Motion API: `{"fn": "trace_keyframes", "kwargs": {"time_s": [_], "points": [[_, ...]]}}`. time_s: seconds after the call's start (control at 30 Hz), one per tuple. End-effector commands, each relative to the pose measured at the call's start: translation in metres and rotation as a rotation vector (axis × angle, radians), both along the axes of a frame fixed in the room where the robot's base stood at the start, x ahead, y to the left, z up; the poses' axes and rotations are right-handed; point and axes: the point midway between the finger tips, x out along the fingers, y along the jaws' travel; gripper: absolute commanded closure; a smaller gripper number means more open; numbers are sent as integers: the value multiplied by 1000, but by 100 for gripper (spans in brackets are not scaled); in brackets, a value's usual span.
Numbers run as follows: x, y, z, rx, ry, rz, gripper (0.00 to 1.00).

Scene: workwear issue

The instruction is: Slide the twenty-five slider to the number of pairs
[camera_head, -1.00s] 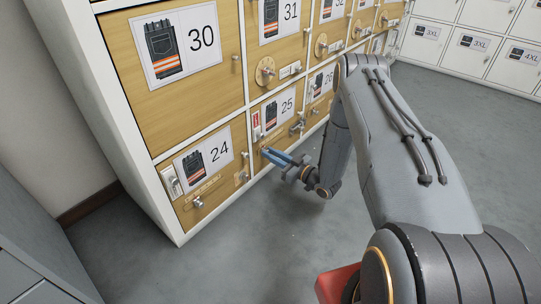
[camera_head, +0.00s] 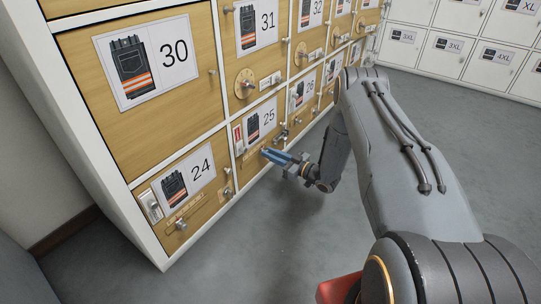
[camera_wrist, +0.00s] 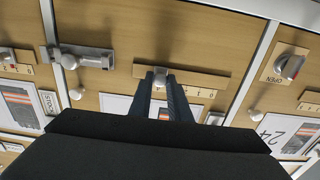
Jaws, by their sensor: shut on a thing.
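The twenty-five door (camera_head: 249,165) is a wooden locker front with a trousers picture and the number 25. Low on it is a pale scale strip (camera_wrist: 140,71) with small digits towards its right end in the wrist view. A small metal slider knob (camera_wrist: 160,74) sits on this strip, left of its middle in that view. My gripper (camera_wrist: 166,84) is shut on the knob, its dark fingers either side of it. In the head view my gripper (camera_head: 268,153) reaches the lower part of the door; the knob is hidden there.
A grey bolt latch (camera_wrist: 85,57) lies left of the strip in the wrist view. The grey floor (camera_head: 300,250) is clear.

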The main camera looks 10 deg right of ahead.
Motion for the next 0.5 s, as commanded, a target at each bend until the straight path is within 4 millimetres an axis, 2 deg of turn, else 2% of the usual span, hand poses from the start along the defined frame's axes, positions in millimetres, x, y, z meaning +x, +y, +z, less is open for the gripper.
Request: {"fn": "trace_keyframes", "kwargs": {"time_s": [0.03, 0.13, 0.5], "points": [[0, 0, 0, -1, 1, 0, 82], [0, 1, 0, -1, 1, 0, 65], [-4, -4, 0, 1, 1, -2, 64]]}}
